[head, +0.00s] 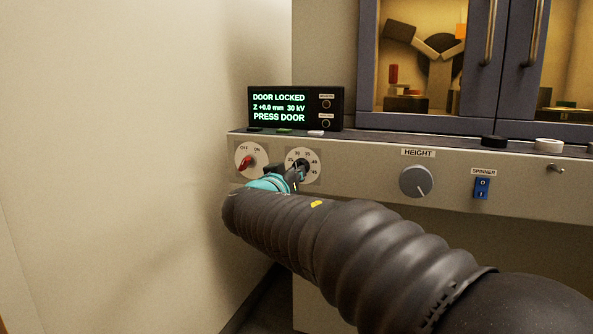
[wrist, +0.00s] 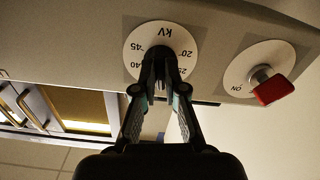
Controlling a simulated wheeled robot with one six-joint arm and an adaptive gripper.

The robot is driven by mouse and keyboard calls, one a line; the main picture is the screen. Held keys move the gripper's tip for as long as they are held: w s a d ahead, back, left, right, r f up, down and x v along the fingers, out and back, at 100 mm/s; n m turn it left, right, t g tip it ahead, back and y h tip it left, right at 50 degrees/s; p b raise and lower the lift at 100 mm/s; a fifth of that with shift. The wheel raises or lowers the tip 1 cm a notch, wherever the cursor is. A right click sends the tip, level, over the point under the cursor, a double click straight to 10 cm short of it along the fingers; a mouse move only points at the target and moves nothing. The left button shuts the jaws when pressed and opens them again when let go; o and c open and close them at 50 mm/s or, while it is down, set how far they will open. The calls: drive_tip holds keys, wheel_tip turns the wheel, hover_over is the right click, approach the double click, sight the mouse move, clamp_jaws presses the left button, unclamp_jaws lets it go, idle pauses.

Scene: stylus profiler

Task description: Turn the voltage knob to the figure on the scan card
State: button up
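The voltage knob's round white dial (head: 316,164) is on the grey front panel in the head view. In the wrist view the dial (wrist: 140,44) is upside down, with kV, 20, 25, 40 and 45 readable. My gripper (head: 299,174) is at the dial's middle. In the wrist view my gripper's (wrist: 161,72) fingers close in around the dark knob at the centre and mostly hide it, including its pointer. The display (head: 280,107) reads DOOR LOCKED, Z +0.0 mm, 30 kV, PRESS DOOR. I see no scan card in either view.
A red OFF/ON switch (head: 247,162) is just left of the dial; it also shows in the wrist view (wrist: 273,89). A HEIGHT knob (head: 416,181) and a blue SPINNER switch (head: 482,188) are to the right. A wall (head: 120,150) is close on the left.

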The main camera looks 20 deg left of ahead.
drive_tip(key=o, duration=0.4)
drive_tip(key=shift+w+d, duration=0.15)
drive_tip(key=shift+d, duration=0.05)
drive_tip(key=shift+o, duration=0.2)
drive_tip(key=shift+f, duration=0.1)
drive_tip(key=s+a, duration=0.1)
drive_tip(key=s, duration=0.7)
